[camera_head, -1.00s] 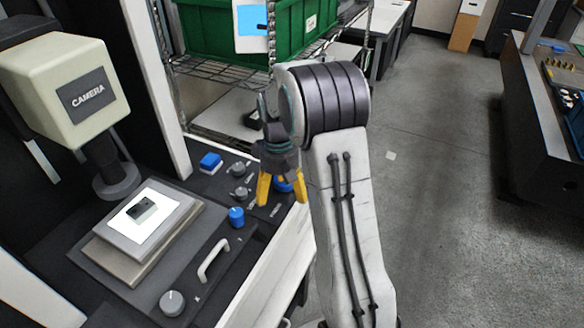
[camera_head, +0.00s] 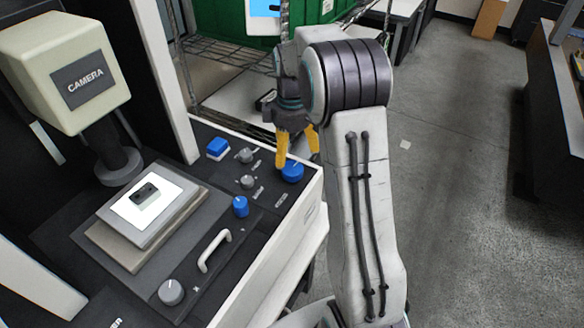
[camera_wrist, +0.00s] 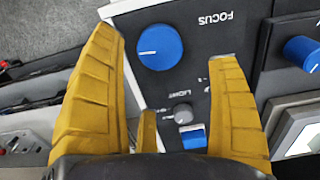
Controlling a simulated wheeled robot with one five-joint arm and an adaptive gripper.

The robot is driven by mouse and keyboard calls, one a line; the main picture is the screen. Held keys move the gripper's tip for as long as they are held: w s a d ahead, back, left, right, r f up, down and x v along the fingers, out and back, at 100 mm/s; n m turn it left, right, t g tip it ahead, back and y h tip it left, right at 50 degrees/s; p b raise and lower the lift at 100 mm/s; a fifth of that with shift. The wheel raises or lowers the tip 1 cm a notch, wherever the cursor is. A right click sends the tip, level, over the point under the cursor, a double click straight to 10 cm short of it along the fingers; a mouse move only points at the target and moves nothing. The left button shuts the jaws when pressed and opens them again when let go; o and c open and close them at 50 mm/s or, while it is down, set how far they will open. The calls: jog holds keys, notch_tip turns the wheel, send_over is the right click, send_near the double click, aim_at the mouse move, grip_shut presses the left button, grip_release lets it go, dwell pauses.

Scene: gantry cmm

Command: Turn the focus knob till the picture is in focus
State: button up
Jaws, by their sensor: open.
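The focus knob (camera_head: 292,171) is a large round blue knob at the far right corner of the dark control panel. In the wrist view the blue knob (camera_wrist: 160,47) lies beside the word FOCUS, its white mark pointing left. My gripper (camera_head: 299,156) is open and empty, its yellow fingers close to the knob in the head view. In the wrist view the knob shows between the fingers; I cannot tell whether they touch it. A light blue screen (camera_head: 265,8) with a dark spot is cut off at the top, so its sharpness is unclear.
Other controls are a blue button (camera_head: 217,148), small grey knobs (camera_head: 247,182), a smaller blue knob (camera_head: 240,206), a handle (camera_head: 213,250) and a grey knob (camera_head: 171,292). A camera head (camera_head: 72,80) stands over the stage (camera_head: 120,248). Open floor (camera_head: 450,220) lies right.

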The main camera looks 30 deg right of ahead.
aim_at(292, 168)
jog(key=shift+f, duration=3.65)
jog(key=c, duration=1.2)
jog(key=shift+f+m+b, duration=0.1)
jog(key=shift+m+b, duration=0.2)
jog(key=shift+m, duration=0.8)
jog(key=m, duration=0.3)
